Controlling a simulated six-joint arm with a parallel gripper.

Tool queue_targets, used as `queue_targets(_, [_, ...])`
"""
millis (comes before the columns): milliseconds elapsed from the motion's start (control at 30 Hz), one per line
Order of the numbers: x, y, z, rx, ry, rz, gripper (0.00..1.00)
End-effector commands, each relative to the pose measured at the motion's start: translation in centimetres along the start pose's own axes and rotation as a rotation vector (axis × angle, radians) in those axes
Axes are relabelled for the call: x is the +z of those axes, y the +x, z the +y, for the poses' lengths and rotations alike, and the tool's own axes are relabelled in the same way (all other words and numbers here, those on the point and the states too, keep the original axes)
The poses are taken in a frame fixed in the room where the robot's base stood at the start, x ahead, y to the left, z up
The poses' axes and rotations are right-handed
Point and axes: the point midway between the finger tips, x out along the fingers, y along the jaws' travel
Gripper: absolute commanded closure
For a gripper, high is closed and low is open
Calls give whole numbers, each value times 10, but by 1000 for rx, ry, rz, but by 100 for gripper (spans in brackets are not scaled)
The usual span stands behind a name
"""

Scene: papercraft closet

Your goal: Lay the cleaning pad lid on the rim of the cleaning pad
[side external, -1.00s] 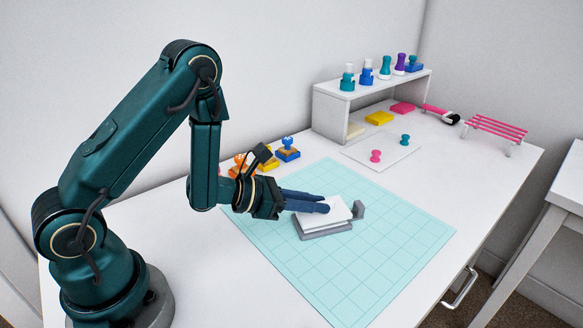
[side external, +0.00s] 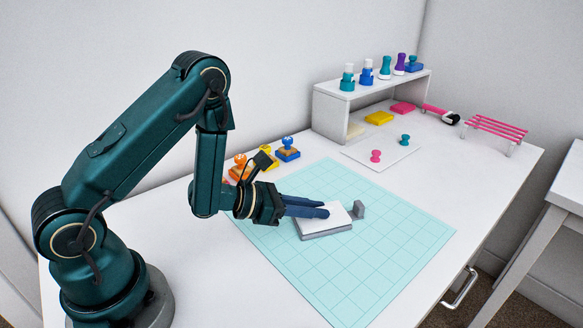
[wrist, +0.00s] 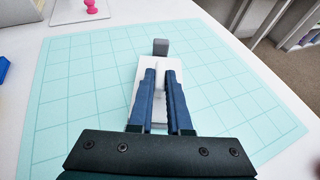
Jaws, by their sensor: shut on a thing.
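The cleaning pad (side external: 327,235) is a low grey tray on the mat. The white, flat cleaning pad lid (side external: 340,218) is over it, roughly lined up with its edges. The lid looks level and on or very close to the rim; I cannot tell if it bears fully. My gripper (side external: 327,209) reaches in from the left, low over the lid, with its blue fingers shut on it. In the wrist view the lid (wrist: 147,72) shows beyond and between the fingers (wrist: 160,76), which hide much of it. What they grip is mostly hidden.
A small grey block (side external: 358,209) stands on the teal mat (side external: 390,260) just past the lid's far end. Stamps (side external: 288,148) stand behind my gripper. A white shelf (side external: 330,112) with bottles and stamps is at the back. The mat's front and right are clear.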

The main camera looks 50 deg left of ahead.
Motion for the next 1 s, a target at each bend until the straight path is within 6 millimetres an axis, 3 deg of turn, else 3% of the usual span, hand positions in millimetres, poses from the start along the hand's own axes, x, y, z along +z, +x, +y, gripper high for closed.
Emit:
queue_targets(133, [-3,1,0,0,0,0,100])
queue_targets(200, [-3,1,0,0,0,0,65])
queue_targets(233, [-3,1,0,0,0,0,53])
queue_targets(267, [-3,1,0,0,1,0,49])
queue_targets(667, [1,0,0,0,1,-1,49])
queue_targets(967, [29,-11,0,0,4,-8,49])
queue_targets(1000, [31,-13,9,20,-5,-9,49])
